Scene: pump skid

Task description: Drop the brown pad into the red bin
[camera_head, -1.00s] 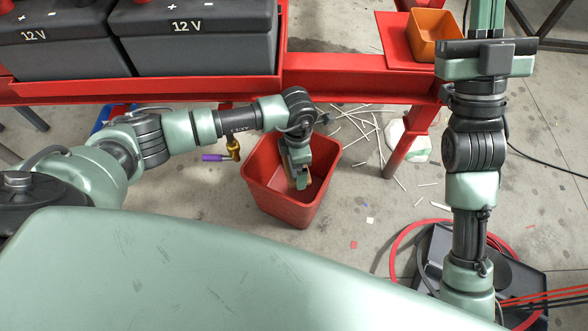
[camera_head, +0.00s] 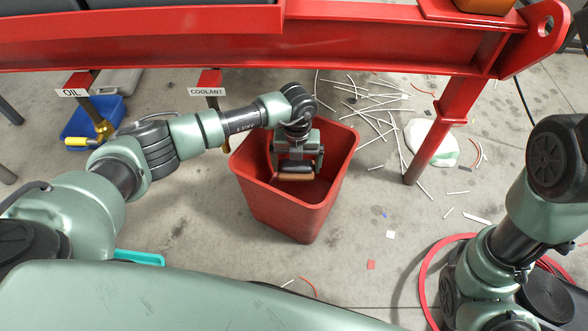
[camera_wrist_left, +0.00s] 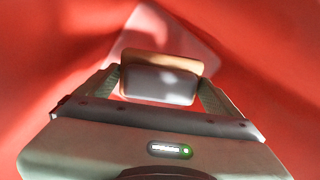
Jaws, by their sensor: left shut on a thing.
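The red bin (camera_head: 292,217) stands open on the floor below the skid frame. My left gripper (camera_head: 297,168) points down into the bin's mouth. It is shut on the brown pad (camera_head: 297,177), which lies crosswise between the fingers. In the left wrist view the pad (camera_wrist_left: 165,62) shows a brown edge and a greyish face, with the red bin walls (camera_wrist_left: 265,55) around it. The pad is within the bin's opening; its height above the bottom is hard to tell. My right arm shows at the right edge, but its gripper is out of view.
A red skid beam (camera_head: 380,45) runs across the back, with a red leg (camera_head: 437,130) right of the bin. White sticks (camera_head: 365,115) and a white lump (camera_head: 432,142) lie on the floor. A blue tray (camera_head: 77,128) stands at left, a red hose (camera_head: 428,270) at right.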

